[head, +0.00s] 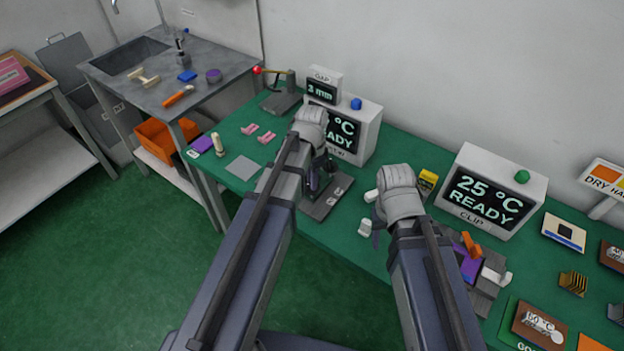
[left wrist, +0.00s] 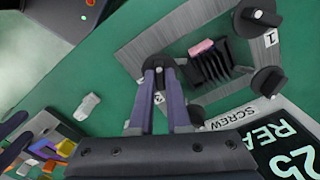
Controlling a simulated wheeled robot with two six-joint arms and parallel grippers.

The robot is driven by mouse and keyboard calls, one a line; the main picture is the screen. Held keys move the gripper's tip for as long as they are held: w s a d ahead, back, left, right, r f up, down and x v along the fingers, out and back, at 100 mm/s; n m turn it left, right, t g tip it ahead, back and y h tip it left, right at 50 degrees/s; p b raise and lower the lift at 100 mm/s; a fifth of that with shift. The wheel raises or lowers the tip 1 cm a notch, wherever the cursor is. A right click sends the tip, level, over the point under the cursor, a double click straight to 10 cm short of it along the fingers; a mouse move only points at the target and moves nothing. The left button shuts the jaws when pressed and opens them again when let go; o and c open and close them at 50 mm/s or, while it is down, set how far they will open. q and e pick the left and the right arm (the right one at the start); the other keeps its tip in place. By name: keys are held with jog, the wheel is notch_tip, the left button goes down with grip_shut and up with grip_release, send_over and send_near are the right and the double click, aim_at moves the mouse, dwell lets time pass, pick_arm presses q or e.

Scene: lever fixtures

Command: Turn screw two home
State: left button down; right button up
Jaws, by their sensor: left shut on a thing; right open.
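In the left wrist view a grey metal fixture plate (left wrist: 217,18) carries several black round knobs and a black finned block with a pink top (left wrist: 203,47). My left gripper (left wrist: 160,76) is shut on the black screw knob (left wrist: 160,61) at the plate's edge. A small mark, apparently a 2, shows between its fingers. Another knob (left wrist: 257,13) sits beside a label 1. In the head view my left gripper (head: 316,176) is at this fixture, partly hidden by my arm. My right gripper (head: 374,222) is open and empty, apart from the fixture.
A display (head: 353,132) stands behind the fixture. A second display (head: 487,193) reads 25 °C READY, CLIP. A clip fixture with purple and orange parts (head: 469,262) is right of my right arm. A red-tipped lever (head: 282,92) stands behind left.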

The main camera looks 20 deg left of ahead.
pick_arm(q)
jog(key=shift+m, duration=1.6)
jog(key=c, duration=0.9)
grip_release()
jog(key=shift+r, duration=0.15)
notch_tip(320, 180, up, 8)
jog(key=p, duration=0.8)
jog(key=shift+f, duration=0.2)
